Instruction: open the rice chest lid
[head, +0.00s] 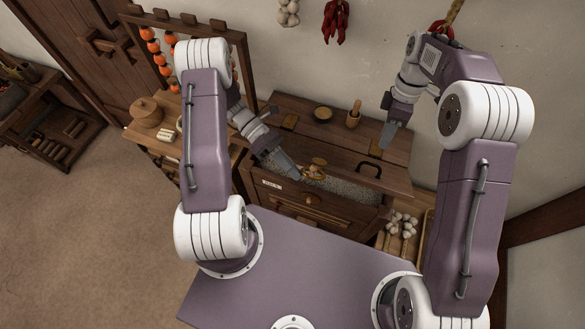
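The rice chest (265,196) is a dark wooden box with a front drawer, in the middle of the head view. Its lid (340,160) bears a black handle (369,168). Rice (347,188) shows in a strip between the lid's front edge and the chest's front rim, so the chest is partly open. A small wooden scoop (316,168) lies at the rice. My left gripper (294,174) is low at the left of the opening, beside the scoop. My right gripper (387,138) is over the back right of the chest, apart from the handle. Both sets of fingertips are too small to read.
A bowl (323,114) and a mortar with pestle (353,115) stand on the chest's back part. A side table with a lidded pot (146,112) is at left. Garlic (402,224) lies in a tray at front right. The floor (80,230) at left is clear.

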